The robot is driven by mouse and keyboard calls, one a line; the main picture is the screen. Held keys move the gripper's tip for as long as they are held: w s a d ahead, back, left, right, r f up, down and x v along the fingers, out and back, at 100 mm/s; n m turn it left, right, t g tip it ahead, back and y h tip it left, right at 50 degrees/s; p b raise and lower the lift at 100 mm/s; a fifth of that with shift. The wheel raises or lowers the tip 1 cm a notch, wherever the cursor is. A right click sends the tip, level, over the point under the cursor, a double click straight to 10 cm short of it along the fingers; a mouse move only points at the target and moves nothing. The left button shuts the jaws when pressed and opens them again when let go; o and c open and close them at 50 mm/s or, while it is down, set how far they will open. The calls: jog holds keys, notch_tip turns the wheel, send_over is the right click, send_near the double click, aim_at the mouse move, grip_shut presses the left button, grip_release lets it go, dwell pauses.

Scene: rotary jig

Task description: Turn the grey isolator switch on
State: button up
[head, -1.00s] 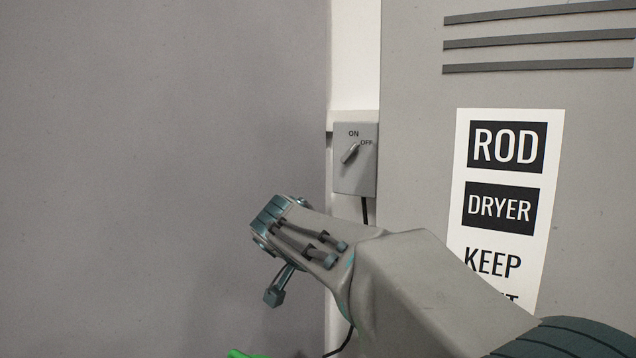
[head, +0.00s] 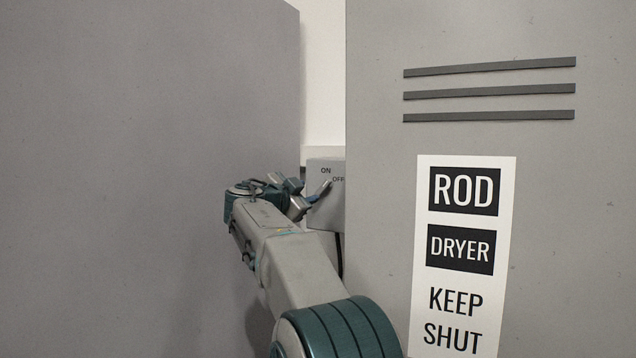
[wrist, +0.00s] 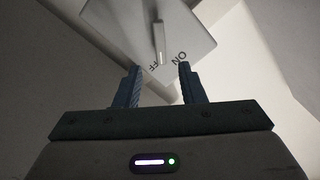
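The grey isolator switch box (head: 336,205) is mounted in the gap between two grey panels, with ON and OFF printed on its face. Its lever (head: 325,187) slants up and right towards OFF in the head view. In the wrist view the box (wrist: 115,25) fills the top, and the lever (wrist: 158,38) is ahead, lined up between my fingers. My gripper (head: 303,194) is at the front of the box, close to the lever. In the wrist view my gripper (wrist: 158,70) is open, its fingers apart and empty.
A large grey panel (head: 130,150) stands close on the left. On the right is a grey cabinet (head: 560,200) with slats and a ROD DRYER KEEP SHUT sign (head: 465,255). A dark cable (head: 339,255) hangs below the switch box.

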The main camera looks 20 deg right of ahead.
aim_at(322, 188)
jog(key=p+x, duration=0.3)
jog(key=x, duration=0.4)
jog(key=shift+w+d+p, duration=0.3)
grip_shut()
